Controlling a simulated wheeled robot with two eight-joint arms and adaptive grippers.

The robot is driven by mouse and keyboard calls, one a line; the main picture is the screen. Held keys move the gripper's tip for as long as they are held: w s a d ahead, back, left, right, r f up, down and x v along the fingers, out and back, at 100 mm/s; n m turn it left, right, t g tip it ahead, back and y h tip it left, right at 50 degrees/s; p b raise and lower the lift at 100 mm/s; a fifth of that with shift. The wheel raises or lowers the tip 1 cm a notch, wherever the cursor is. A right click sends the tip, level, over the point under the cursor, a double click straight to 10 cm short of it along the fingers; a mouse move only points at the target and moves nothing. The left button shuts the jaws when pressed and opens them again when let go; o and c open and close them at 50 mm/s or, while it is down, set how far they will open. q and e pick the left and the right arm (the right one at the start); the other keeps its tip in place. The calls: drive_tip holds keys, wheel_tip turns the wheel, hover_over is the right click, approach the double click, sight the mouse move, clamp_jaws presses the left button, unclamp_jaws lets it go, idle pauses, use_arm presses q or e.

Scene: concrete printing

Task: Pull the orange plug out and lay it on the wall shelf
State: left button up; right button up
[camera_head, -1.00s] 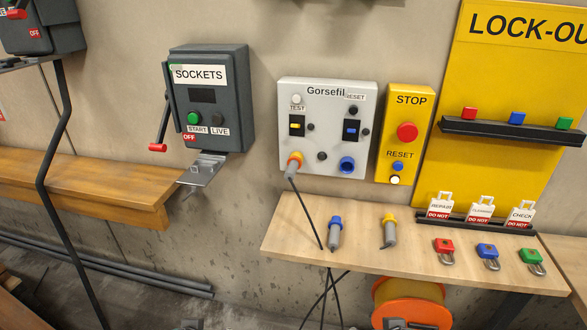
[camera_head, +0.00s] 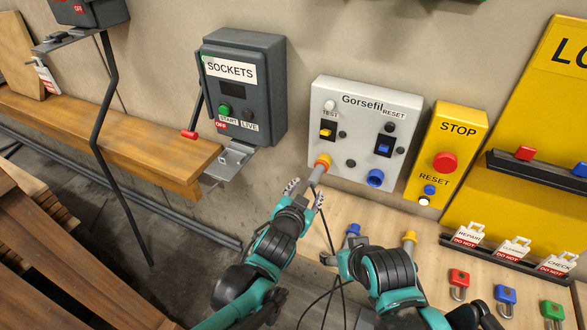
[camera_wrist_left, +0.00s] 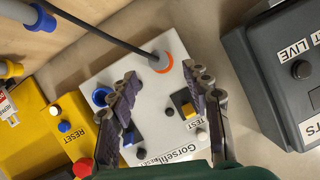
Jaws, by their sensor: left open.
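The orange plug (camera_head: 321,166), grey-bodied with an orange collar, sits in the lower left socket of the white Gorsefil panel (camera_head: 340,98). In the left wrist view the plug (camera_wrist_left: 160,62) shows between my fingertips, its black cable trailing to the upper left. My left gripper (camera_head: 305,193) is open, with its fingers either side of the plug's cable end; I cannot tell whether they touch it. A brown wooden shelf (camera_head: 150,150) runs along the wall at left.
Padlocks, including a red one (camera_head: 459,280), lie at right. The grey SOCKETS box (camera_head: 245,90) has a lever and a bracket beside the brown shelf, whose top looks clear.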

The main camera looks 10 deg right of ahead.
sight(312, 183)
use_arm(q)
drive_tip(key=shift+w+d, duration=0.2)
drive_tip(key=shift+d, duration=0.1)
drive_tip(key=shift+w+f+b, duration=0.15)
drive_tip(key=shift+w+b, duration=0.1)
drive_tip(key=shift+b, duration=0.05)
drive_tip(key=b+x, duration=0.1)
drive_tip(key=x, duration=0.4)
drive_tip(key=shift+w+d, duration=0.1)
drive_tip(key=shift+d, duration=0.05)
drive_tip(key=shift+w+d+f+b, duration=0.2)
drive_tip(key=shift+w+d+b, duration=0.1)
drive_tip(key=shift+w, duration=0.3)
drive_tip(key=shift+s, duration=0.1)
clamp_jaws()
